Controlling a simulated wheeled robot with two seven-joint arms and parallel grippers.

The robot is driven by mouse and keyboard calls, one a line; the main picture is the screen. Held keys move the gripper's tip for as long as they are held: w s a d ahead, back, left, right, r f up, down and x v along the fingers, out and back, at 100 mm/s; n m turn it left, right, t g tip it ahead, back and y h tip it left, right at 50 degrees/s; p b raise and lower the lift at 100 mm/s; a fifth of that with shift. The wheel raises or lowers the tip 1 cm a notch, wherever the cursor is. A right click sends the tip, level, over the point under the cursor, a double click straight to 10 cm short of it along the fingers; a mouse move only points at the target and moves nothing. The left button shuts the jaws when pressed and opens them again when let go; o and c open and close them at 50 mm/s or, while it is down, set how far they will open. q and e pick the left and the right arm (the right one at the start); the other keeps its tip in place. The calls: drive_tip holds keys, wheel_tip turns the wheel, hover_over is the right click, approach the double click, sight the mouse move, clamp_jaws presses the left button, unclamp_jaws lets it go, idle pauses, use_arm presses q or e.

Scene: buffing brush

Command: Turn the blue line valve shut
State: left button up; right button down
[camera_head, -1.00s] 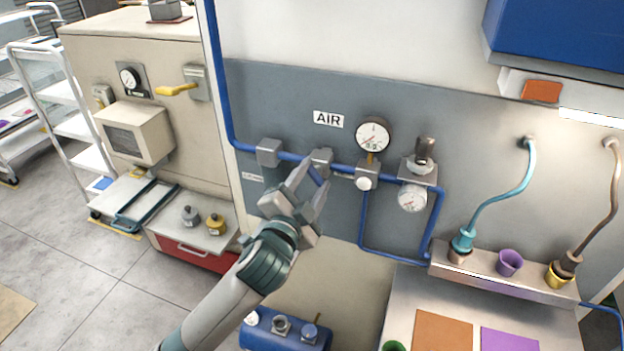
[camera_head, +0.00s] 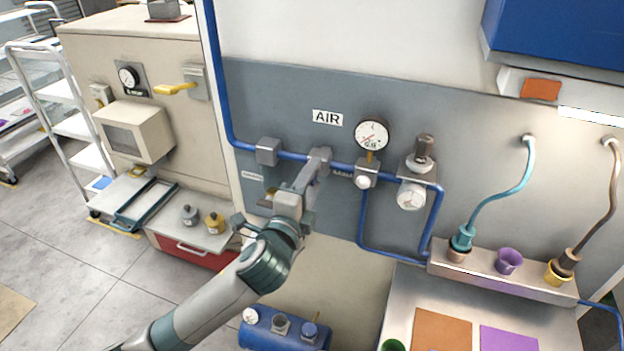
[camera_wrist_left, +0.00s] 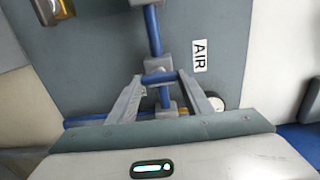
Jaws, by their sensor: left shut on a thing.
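The blue line valve (camera_head: 320,155) is a grey block on the blue pipe below the AIR sign. My left gripper (camera_head: 312,179) is at the valve's front, its fingers side by side in the head view and hiding the handle there. In the left wrist view, the blue handle (camera_wrist_left: 159,77) lies between the fingers of my left gripper (camera_wrist_left: 163,82), roughly crosswise to the pipe (camera_wrist_left: 152,32). The gripper is shut on this handle. My right gripper is in neither view.
A pressure gauge (camera_head: 371,135) and a regulator (camera_head: 418,178) sit on the line to the right of the valve. Another grey block (camera_head: 268,151) is on the pipe to the left. A steel bench (camera_head: 400,308) stands at the lower right.

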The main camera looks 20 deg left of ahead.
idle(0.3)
use_arm(q)
drive_tip(key=o, duration=1.1)
drive_tip(key=shift+c, duration=0.2)
